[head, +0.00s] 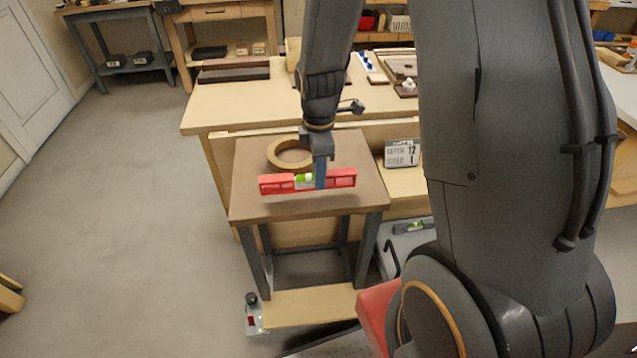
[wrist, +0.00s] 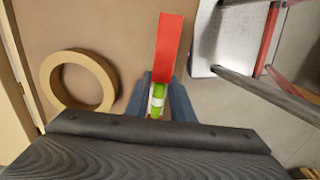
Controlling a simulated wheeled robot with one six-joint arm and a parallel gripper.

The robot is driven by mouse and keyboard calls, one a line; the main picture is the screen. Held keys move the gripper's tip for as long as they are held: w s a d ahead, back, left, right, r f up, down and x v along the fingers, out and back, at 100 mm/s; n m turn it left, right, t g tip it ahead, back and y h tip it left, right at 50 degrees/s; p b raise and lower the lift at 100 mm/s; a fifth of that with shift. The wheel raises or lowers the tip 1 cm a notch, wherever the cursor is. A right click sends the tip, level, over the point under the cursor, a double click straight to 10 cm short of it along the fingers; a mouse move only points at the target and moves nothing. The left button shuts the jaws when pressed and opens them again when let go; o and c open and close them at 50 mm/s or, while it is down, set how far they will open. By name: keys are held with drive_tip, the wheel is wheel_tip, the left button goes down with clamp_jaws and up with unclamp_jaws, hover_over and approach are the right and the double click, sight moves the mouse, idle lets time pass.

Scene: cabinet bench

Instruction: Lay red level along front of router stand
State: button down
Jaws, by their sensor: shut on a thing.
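The red level (head: 338,179) has a green vial at its middle and is held roughly level over the front part of the router stand (head: 250,206). My gripper (head: 320,182) is shut on the level near its middle. The stand has a brown top and dark legs. In the wrist view the red level (wrist: 168,50) runs away from between my blue fingers (wrist: 160,100). The stand's brown top (wrist: 120,30) lies below it. I cannot tell whether the level touches the top. The gripper hides part of the level.
A tan ring (head: 288,154) lies on the stand behind the level; it also shows in the wrist view (wrist: 80,82). A small sign (head: 402,153) stands to the right. A wooden bench (head: 225,115) is behind the stand. Open floor (head: 130,200) is to the left.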

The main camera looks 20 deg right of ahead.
drive_tip(key=shift+f, duration=1.75)
drive_tip(key=shift+f, duration=0.15)
drive_tip(key=c, duration=1.5)
unclamp_jaws()
drive_tip(key=shift+c, duration=0.2)
